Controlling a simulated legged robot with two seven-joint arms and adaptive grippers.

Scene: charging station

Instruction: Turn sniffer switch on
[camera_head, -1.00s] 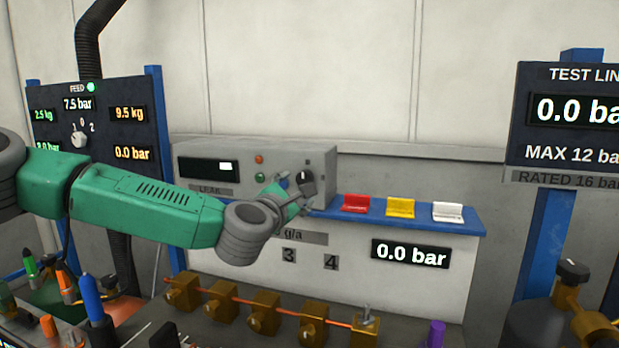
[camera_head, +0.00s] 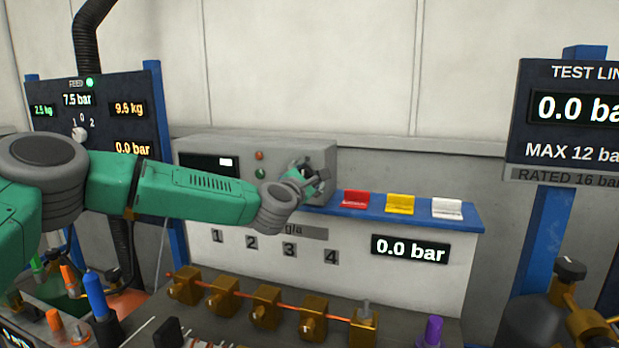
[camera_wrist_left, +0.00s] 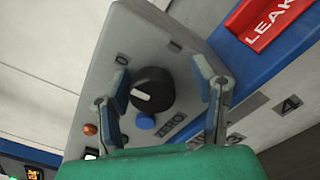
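The sniffer box (camera_head: 220,148) is a grey unit on the shelf in the head view, with a dark display and small red and green lamps. Its black rotary knob (camera_wrist_left: 153,90) with a white pointer line shows in the left wrist view, beside a blue ZERO button (camera_wrist_left: 145,121). In the head view my gripper mostly hides the knob. My left gripper (camera_head: 312,176) is at the box's right front. In the wrist view its fingers (camera_wrist_left: 163,92) are apart, one on each side of the knob; I cannot tell whether they touch it. My right gripper is not in view.
Red (camera_head: 355,199), yellow (camera_head: 400,204) and white (camera_head: 447,208) blocks sit on the blue shelf edge right of the box. Brass valves (camera_head: 265,305) line the bench below. A feed panel (camera_head: 95,120) stands left, a test line panel (camera_head: 570,120) right.

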